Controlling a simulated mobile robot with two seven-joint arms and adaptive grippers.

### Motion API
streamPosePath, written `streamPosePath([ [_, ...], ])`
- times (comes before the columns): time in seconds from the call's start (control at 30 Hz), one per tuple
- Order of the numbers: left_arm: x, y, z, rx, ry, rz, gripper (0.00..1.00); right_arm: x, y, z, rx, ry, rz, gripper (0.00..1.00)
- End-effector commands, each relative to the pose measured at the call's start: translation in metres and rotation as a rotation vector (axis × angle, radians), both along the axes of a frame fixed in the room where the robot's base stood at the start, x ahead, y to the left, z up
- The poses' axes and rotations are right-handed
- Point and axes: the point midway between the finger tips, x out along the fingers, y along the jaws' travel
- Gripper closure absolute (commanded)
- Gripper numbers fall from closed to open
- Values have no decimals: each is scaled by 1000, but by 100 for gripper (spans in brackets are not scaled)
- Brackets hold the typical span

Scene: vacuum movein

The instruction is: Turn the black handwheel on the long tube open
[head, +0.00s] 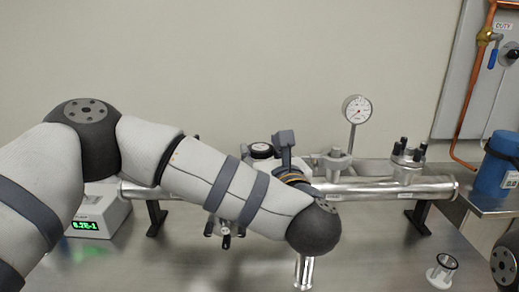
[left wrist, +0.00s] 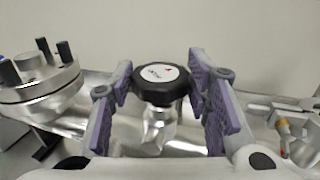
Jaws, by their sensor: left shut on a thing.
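The black handwheel (left wrist: 160,84) shows in the left wrist view, with a white label on top and a metal stem below. My left gripper (left wrist: 163,73) is shut on it, one purple-padded finger on each side of its rim. In the head view the handwheel (head: 261,149) shows just left of my wrist, and my arm hides most of the gripper. The long silver tube (head: 385,188) lies across the bench, its middle hidden behind my left forearm. My right gripper is not in view.
A dial gauge (head: 357,110) and a bolted flange (head: 408,160) stand on the tube's right half. A green-lit display box (head: 100,215) is at left. A blue container (head: 497,165) stands at far right.

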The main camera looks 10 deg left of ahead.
Motion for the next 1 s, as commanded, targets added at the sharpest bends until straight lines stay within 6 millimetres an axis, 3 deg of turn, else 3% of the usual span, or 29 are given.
streamPosePath([
  [0.5, 3, -5, 2, -1, -4, 397, 84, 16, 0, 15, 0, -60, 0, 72],
  [1.0, 5, -5, 1, 1, -3, 527, 84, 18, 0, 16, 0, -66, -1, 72],
])
